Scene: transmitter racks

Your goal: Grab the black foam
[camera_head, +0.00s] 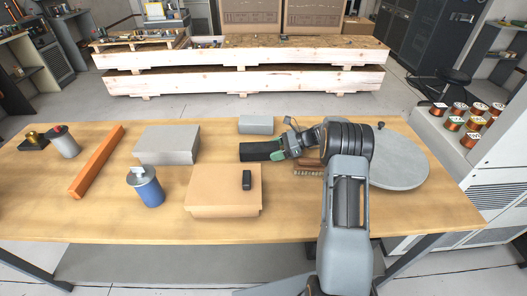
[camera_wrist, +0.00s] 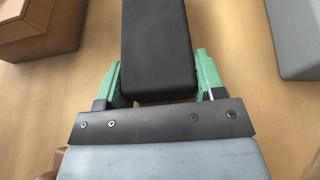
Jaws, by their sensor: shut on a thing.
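The black foam (camera_head: 258,151) is a dark rectangular block over the middle of the wooden table in the head view. In the wrist view the black foam (camera_wrist: 156,45) runs from the top edge down between the green fingers. My gripper (camera_head: 280,149) comes from the right and is shut on the foam's right end. In the wrist view my gripper (camera_wrist: 157,80) has one green finger against each side of the block. I cannot tell whether the foam touches the table or is slightly raised.
A cardboard box (camera_head: 222,204) with a small black item (camera_head: 246,180) stands in front. A grey block (camera_head: 256,124) lies behind the foam, a larger grey box (camera_head: 168,144) to the left. A grey disc (camera_head: 400,165) lies right.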

